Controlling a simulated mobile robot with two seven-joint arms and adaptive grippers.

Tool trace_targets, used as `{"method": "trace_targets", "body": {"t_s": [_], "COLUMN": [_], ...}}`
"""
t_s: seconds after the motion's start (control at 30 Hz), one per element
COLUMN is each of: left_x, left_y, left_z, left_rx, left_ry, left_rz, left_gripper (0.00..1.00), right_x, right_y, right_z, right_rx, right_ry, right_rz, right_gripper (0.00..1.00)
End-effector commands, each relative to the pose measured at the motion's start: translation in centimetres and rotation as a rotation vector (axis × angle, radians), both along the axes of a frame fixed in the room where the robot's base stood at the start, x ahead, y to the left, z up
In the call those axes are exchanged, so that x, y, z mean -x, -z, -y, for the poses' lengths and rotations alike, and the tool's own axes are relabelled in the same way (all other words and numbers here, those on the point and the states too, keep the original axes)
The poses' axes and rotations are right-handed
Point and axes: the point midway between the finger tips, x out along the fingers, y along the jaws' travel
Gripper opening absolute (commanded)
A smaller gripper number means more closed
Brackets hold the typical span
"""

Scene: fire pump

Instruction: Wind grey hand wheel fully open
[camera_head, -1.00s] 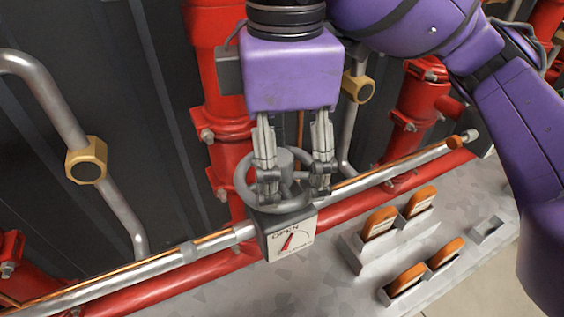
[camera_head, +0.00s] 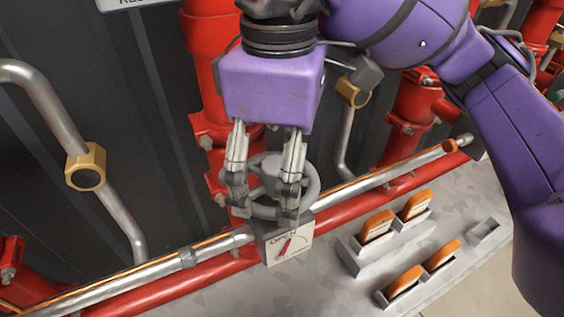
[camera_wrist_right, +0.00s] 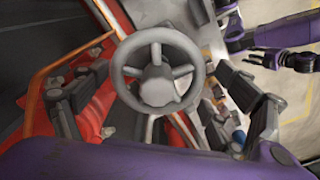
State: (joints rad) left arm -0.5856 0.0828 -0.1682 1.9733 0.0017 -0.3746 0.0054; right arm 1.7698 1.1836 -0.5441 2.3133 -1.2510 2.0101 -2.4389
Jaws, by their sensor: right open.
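The grey hand wheel (camera_head: 314,186) is a round spoked wheel on a grey box with a dial plate (camera_head: 289,247) reading OPEN; its red needle slants up to the right. My right gripper (camera_head: 264,208) points down at the wheel, its two fingers apart at the left and middle of the rim. In the right wrist view the wheel (camera_wrist_right: 157,85) sits between the open fingers with gaps on both sides. I cannot tell whether a finger touches the rim. A second purple arm, with a dark gripper (camera_wrist_right: 300,60), shows at the upper right there; its jaws are too small to judge.
A silver pipe (camera_head: 130,275) and a red pipe run diagonally past the box. Vertical red pipes (camera_head: 205,60) stand behind. A grey ledge holds several orange-topped pieces (camera_head: 378,224) in holders at right. A bent pipe with a yellow fitting (camera_head: 86,166) is at left.

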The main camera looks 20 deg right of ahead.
Motion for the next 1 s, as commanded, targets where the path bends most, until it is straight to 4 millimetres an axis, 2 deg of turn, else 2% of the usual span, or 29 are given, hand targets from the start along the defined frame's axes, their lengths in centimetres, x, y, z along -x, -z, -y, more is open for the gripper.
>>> {"method": "trace_targets", "body": {"t_s": [0.1, 0.37, 0.7, 1.0], "left_x": [-0.1, -0.3, -0.7, -0.9], "left_y": [-0.4, -0.7, -1.9, -2.4], "left_z": [0.0, 0.0, 0.0, 0.0], "left_rx": [0.000, 0.000, 0.000, 0.000], "left_ry": [0.000, 0.000, 0.000, 0.000], "left_rz": [0.004, 0.006, 0.017, 0.021], "left_gripper": [0.32, 0.32, 0.32, 0.32], "right_x": [0.1, 0.2, 0.2, 0.1], "right_y": [-0.1, 0.0, -0.1, -0.1], "right_z": [-0.1, -0.2, -0.5, -0.6], "right_rx": [-0.001, 0.000, 0.001, 0.000], "right_ry": [0.149, 0.315, 0.826, 1.043], "right_rz": [0.001, -0.001, 0.000, 0.001], "right_gripper": [0.89, 0.89, 0.89, 0.89]}}
